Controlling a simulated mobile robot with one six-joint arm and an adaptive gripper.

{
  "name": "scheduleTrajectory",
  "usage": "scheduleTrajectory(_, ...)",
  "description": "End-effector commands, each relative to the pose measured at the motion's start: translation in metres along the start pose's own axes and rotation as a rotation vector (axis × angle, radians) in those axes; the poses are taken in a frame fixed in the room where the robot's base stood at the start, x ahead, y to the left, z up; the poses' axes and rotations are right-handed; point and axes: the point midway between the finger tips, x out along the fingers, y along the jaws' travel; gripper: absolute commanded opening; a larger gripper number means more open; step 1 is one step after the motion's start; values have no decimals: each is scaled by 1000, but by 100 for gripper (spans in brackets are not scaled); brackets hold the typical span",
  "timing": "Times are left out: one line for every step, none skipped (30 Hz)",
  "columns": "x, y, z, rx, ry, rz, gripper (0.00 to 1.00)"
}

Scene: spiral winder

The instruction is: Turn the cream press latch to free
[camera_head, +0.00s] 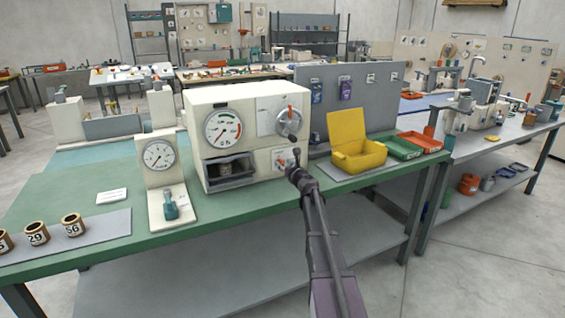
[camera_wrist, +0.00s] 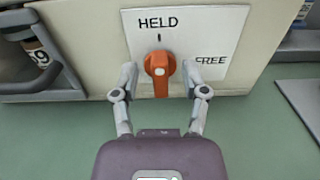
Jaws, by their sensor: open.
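The cream press (camera_head: 196,110) stands on the green bench, with a gauge, an open drawer and a lower plate on its front. The orange latch knob (camera_wrist: 159,66) sits on a white plate marked HELD above it and FREE to its right. The knob stands upright, in line with the tick under HELD. In the wrist view my gripper (camera_wrist: 160,77) is open, one finger on each side of the knob, with small gaps showing. In the head view my gripper (camera_head: 294,168) is at the press's lower right front and partly hides the latch plate.
A numbered cup (camera_wrist: 38,55) sits in the drawer left of the latch. An upper crank (camera_head: 289,122) is above my gripper. A yellow box (camera_head: 358,155) and a green tray (camera_head: 398,147) stand to the right. A gauge stand (camera_head: 165,180) is left of the press.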

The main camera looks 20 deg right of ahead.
Motion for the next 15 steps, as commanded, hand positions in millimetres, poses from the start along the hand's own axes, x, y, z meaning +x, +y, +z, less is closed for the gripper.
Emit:
scheduleTrajectory(9,-1,0,0,0,0,57)
scheduleTrajectory(12,0,0,0,0,0,57)
scheduleTrajectory(15,0,0,0,0,0,57)
scheduleTrajectory(18,0,0,0,0,0,57)
scheduleTrajectory(20,0,0,0,0,0,57)
scheduleTrajectory(22,0,0,0,0,0,57)
scheduleTrajectory(23,0,0,0,0,0,57)
scheduleTrajectory(24,0,0,0,0,0,57)
scheduleTrajectory(25,0,0,0,0,0,57)
scheduleTrajectory(25,1,0,0,0,0,57)
scheduleTrajectory(26,1,0,0,0,0,57)
scheduleTrajectory(26,1,0,0,0,0,57)
scheduleTrajectory(26,1,0,0,0,0,57)
scheduleTrajectory(26,1,0,0,0,0,57)
scheduleTrajectory(26,1,0,0,0,0,57)
